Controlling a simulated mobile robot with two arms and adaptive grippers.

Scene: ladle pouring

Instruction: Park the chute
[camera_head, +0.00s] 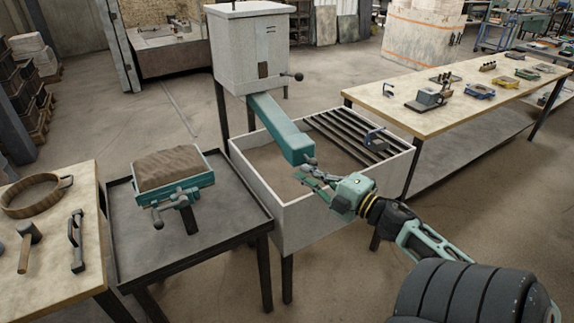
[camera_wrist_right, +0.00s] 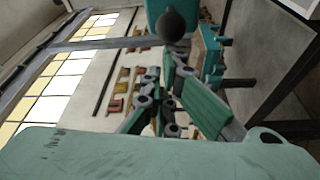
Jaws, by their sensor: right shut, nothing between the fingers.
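The chute (camera_head: 281,129) is a teal boxy trough that slopes down from the front of a grey hopper (camera_head: 252,50) over an open bin (camera_head: 285,208). A dark round knob shows at its lower end, in front of teal in the right wrist view (camera_wrist_right: 175,24). My right gripper (camera_head: 316,176) is shut and empty just below the chute's lower end, close to the knob. The head view does not show clearly whether they touch; in the wrist view the fingers (camera_wrist_right: 160,108) appear apart from the knob. My left gripper is not in view.
A dark bar rack (camera_head: 350,135) covers the bin's right part. At left, a sand-filled teal mould box (camera_head: 172,180) stands on a dark cart (camera_head: 140,250), beside a bench with a sieve (camera_head: 36,194). A long workbench (camera_head: 440,118) with tools stands at right.

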